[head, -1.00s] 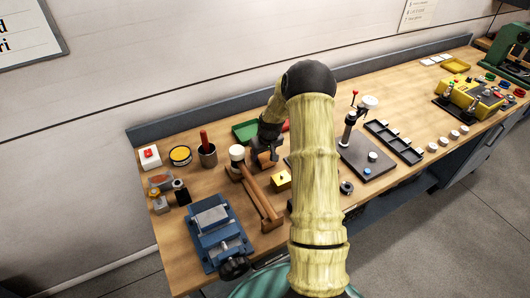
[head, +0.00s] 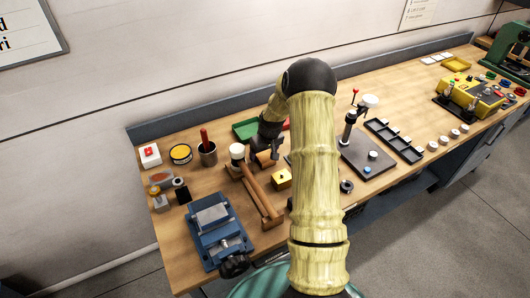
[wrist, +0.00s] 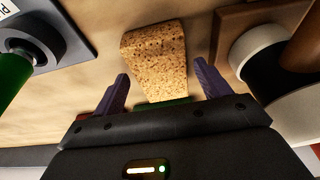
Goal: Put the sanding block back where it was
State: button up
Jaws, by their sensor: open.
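The sanding block (wrist: 155,55) is a speckled cork block with a green strip at its near end. In the wrist view it lies on the wooden bench, between and partly beyond my fingertips, with a visible gap on each side. In the head view the block (head: 264,159) is a small tan shape just below my gripper, between the mallet head and my arm. My gripper (head: 274,146) is open; its two purple fingers also show in the wrist view (wrist: 162,84). Nothing is held. The far side of the gripper is hidden in the head view.
A wooden mallet (head: 262,196) lies close left of the block. A blue vise (head: 217,232) and a cup with a red-handled tool (head: 208,155) stand left. A stand on a dark plate (head: 366,160) is right of my arm.

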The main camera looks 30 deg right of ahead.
jog(key=b+v, duration=0.2)
jog(key=v, duration=0.9)
jog(key=shift+r, duration=0.3)
jog(key=shift+a, duration=0.1)
jog(key=s+a+r, duration=0.2)
jog(key=s+a, duration=0.6)
jog(key=s, duration=0.3)
jog(key=s+a+r, duration=0.2)
jog(key=s+a, duration=0.7)
jog(key=s, duration=0.3)
jog(key=shift+s+a+r+g, duration=0.15)
jog(key=shift+s+a+g, duration=0.05)
jog(key=shift+s+g, duration=0.1)
